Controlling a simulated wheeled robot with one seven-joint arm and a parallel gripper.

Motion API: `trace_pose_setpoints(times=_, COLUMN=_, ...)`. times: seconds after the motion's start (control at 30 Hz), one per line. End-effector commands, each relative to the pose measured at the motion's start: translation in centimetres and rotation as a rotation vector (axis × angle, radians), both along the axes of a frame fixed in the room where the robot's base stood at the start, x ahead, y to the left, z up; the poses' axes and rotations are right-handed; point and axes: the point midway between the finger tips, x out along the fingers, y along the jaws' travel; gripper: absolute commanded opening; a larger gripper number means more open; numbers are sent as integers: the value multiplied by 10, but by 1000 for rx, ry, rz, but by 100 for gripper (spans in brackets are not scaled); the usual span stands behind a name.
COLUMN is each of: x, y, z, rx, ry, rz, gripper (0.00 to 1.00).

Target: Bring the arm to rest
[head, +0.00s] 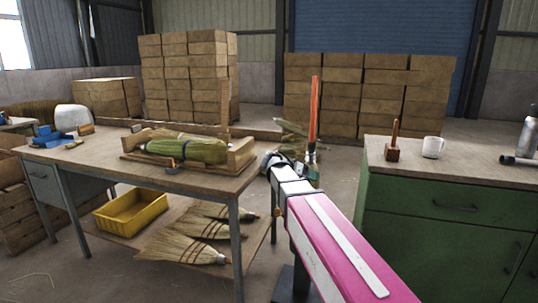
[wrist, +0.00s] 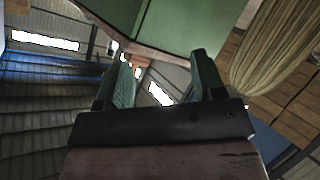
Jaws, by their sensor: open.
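My arm reaches from the bottom right of the head view to the middle, over the gap between the wooden table (head: 95,155) and the green cabinet (head: 445,210). In the wrist view my gripper (wrist: 162,75) has its two green fingers apart, with nothing held between them. In the head view the fingers are small and hard to make out at the arm's end. A green-and-straw broom bundle (head: 190,150) lies in a wooden cradle (head: 240,157) on the table, to the left of my arm's end.
An orange upright stick (head: 314,108) shows by my arm's end; its depth is unclear. A wooden mallet (head: 393,145) and white mug (head: 433,147) stand on the cabinet. A yellow bin (head: 130,212) and several brooms (head: 180,246) lie on the table's lower shelf. Boxes (head: 190,75) stand behind.

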Motion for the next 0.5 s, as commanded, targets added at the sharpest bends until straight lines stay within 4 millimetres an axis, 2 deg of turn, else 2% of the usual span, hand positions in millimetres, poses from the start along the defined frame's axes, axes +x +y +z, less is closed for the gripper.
trace_pose_setpoints(times=0.03, x=-17, y=-14, z=-32, rx=65, ry=89, rz=34, gripper=62)
trace_pose_setpoints(times=0.2, x=-58, y=-36, z=-126, rx=315, ry=350, rz=189, gripper=62)
trace_pose_setpoints(times=0.4, x=-116, y=-42, z=-213, rx=622, ry=540, rz=396, gripper=62)
trace_pose_setpoints(times=0.5, x=-143, y=-39, z=-243, rx=760, ry=580, rz=495, gripper=62)
